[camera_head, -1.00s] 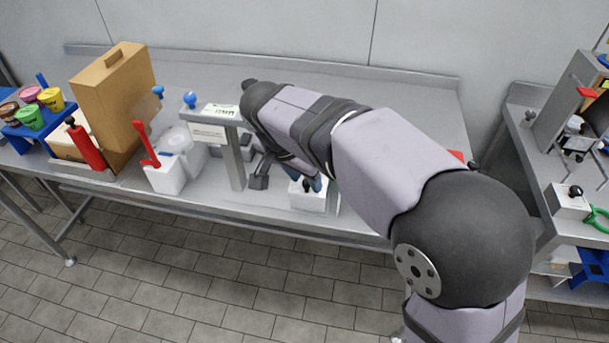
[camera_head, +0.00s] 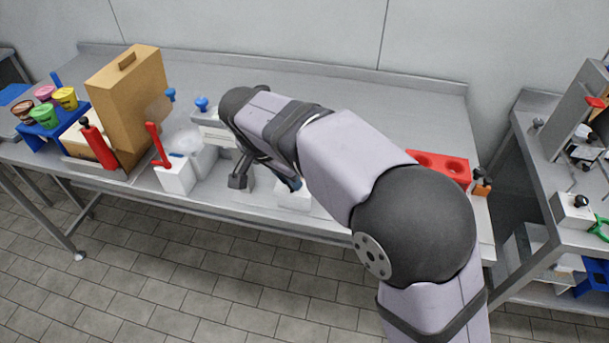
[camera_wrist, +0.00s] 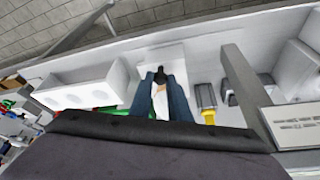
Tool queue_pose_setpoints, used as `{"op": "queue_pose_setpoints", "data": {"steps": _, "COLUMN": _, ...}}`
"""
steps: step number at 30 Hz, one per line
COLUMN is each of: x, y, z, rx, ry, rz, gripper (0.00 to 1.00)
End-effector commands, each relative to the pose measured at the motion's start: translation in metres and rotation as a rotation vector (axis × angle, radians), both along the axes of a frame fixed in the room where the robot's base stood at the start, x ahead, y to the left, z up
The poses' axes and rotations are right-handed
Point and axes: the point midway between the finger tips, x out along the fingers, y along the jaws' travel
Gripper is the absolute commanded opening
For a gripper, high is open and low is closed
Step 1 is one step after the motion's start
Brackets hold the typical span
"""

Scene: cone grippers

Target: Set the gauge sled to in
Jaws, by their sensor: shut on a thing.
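A white block (camera_wrist: 150,58) on the table's front part carries a black knob (camera_wrist: 161,77); I take this to be the gauge sled, though I cannot read any marking on it. The block also shows in the head view (camera_head: 294,198), partly hidden under my arm. My gripper (camera_wrist: 164,79) has its two blue fingers closed around the black knob, one on each side. In the head view the fingertips are mostly hidden behind my forearm.
A grey post with a white sign plate (camera_wrist: 297,124) stands close beside my gripper. A white holed block (camera_wrist: 85,90) lies on the other side. In the head view, a white box with a red lever (camera_head: 175,176) and a tan case (camera_head: 127,95) stand left; a red holed tray (camera_head: 440,168) lies right.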

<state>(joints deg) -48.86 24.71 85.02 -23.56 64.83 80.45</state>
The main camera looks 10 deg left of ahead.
Motion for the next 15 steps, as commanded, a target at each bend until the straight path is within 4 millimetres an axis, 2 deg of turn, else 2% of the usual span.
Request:
{"op": "queue_pose_setpoints", "data": {"steps": 6, "x": 0.001, "y": 0.030, "z": 0.005, "rx": 0.003, "ry": -0.003, "rz": 0.004, "gripper": 0.00}}
{"op": "queue_pose_setpoints", "data": {"steps": 15, "x": 0.001, "y": 0.063, "z": 0.005, "rx": 0.003, "ry": -0.005, "rz": 0.002, "gripper": 0.00}}
